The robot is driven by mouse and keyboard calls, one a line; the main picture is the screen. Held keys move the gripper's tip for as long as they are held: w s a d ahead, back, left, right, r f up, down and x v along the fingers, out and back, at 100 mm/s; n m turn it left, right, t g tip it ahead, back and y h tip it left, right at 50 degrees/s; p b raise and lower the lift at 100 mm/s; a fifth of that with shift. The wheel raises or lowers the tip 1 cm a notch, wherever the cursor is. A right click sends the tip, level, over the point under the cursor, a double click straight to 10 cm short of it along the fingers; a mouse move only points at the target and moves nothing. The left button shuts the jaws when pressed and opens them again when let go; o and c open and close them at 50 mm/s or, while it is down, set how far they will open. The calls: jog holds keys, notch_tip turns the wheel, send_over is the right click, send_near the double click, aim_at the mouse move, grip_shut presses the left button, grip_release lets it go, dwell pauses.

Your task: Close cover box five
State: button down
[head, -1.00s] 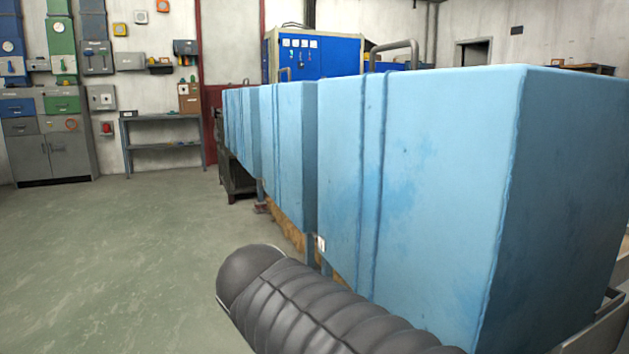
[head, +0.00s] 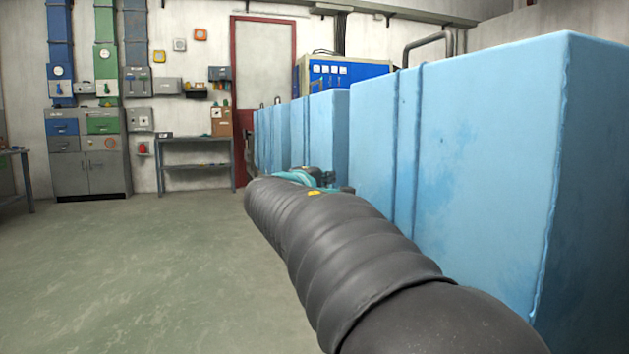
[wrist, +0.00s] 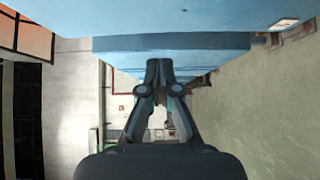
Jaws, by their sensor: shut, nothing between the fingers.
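A row of big light-blue cover boxes runs back along the right side in the head view. The nearest cover box (head: 475,150) is largest, another (head: 328,125) stands behind it, and more (head: 270,130) recede toward the door. No number shows, so I cannot tell which is box five. In the wrist view my gripper (wrist: 160,64) is shut and empty, its fingertips at the edge of a blue cover (wrist: 170,42). I cannot tell whether they touch it. In the head view my dark sleeved arm reaches along the row and hides the fingers.
Green floor (head: 130,265) to the left is clear. At the back are a grey cabinet (head: 90,172), a metal side table (head: 195,142), a red-framed door (head: 264,75) and a blue control panel (head: 345,70). A pipe (head: 428,42) rises behind the nearest box.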

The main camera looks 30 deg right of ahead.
aim_at(361, 170)
jog(key=x, duration=0.3)
jog(key=s+x, duration=0.1)
jog(key=x, duration=0.2)
jog(key=d+p+x, duration=0.1)
jog(key=x, duration=0.2)
jog(key=shift+s+d, duration=0.25)
jog(key=shift+d, duration=0.05)
jog(key=shift+s+d, duration=0.1)
jog(key=shift+d, duration=0.6)
